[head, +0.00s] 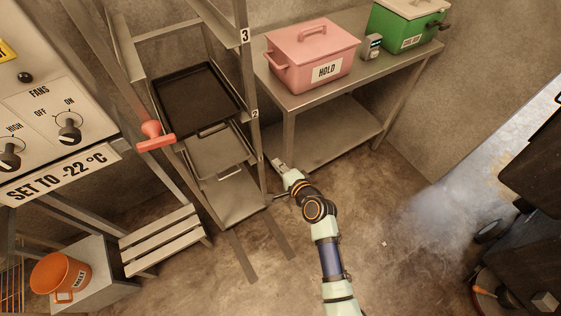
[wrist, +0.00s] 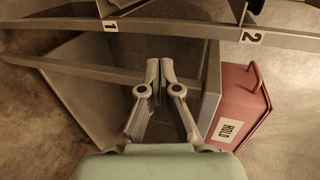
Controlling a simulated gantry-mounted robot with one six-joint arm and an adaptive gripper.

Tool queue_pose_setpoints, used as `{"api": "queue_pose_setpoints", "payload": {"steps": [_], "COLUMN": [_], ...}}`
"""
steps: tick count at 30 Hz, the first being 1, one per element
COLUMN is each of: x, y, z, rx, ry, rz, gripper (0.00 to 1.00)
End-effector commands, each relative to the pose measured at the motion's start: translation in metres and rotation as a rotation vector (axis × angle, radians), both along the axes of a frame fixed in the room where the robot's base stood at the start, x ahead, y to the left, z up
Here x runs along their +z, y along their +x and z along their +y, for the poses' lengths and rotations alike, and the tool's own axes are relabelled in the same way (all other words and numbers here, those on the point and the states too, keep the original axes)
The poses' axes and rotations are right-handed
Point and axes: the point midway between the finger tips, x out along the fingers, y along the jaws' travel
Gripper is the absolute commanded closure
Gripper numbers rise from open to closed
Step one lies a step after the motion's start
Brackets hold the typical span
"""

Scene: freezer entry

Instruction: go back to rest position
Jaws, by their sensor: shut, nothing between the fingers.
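My arm reaches up from the bottom of the head view over the floor, and my gripper (head: 277,162) is at its end, near the shelf rack's right post and the left end of the steel table. In the wrist view, my gripper (wrist: 160,65) has its two fingertips together with nothing between them. The rack's post with number labels crosses the wrist view beyond the fingers. The gripper appears apart from the rack and the table, though the exact gap is hard to tell.
A rack (head: 255,130) holds a dark tray (head: 197,100). A pink HOLD box (head: 312,55) and a green box (head: 408,28) stand on the steel table (head: 300,97). A control panel (head: 45,110), an orange bucket (head: 62,272) and a slatted bench (head: 160,240) are left. Floor is clear around my arm.

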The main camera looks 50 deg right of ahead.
Motion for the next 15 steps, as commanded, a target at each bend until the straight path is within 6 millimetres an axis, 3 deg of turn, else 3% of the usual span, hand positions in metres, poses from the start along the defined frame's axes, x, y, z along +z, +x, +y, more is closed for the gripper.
{"api": "queue_pose_setpoints", "payload": {"steps": [4, 15], "x": [0.0041, 0.0033], "y": [-0.0110, -0.0115], "z": [0.0044, 0.0047], "rx": [0.000, 0.001], "ry": [0.001, 0.001], "rz": [0.000, 0.000], "gripper": [1.00, 1.00]}}
